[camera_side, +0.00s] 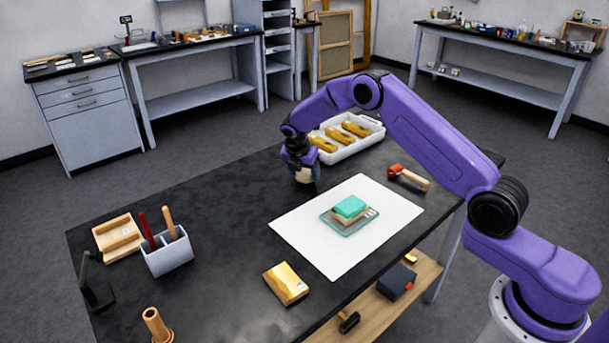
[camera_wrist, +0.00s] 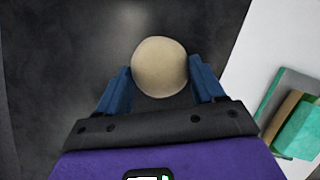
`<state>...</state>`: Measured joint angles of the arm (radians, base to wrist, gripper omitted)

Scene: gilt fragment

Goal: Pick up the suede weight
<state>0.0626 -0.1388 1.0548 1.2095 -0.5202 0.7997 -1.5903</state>
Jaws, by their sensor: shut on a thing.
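The suede weight (camera_wrist: 159,67) is a round beige piece between the two blue fingers in the wrist view. It also shows as a small pale shape (camera_side: 305,174) under my gripper in the side view. My gripper (camera_side: 304,181) is shut on it, at the far part of the dark table, left of the white tray. In the wrist view the fingers of my gripper (camera_wrist: 160,85) lie on either side of the weight. I cannot tell whether the weight touches the table or is a little above it.
A white sheet (camera_side: 290,227) holds a glass plate with a teal-topped block (camera_side: 349,207). A white tray (camera_side: 347,150) holds several golden pieces. A red-headed roller (camera_side: 408,178), a gold block (camera_side: 286,284), a tool holder (camera_side: 166,254) and a wooden tray (camera_side: 118,238) stand around. The table's left middle is clear.

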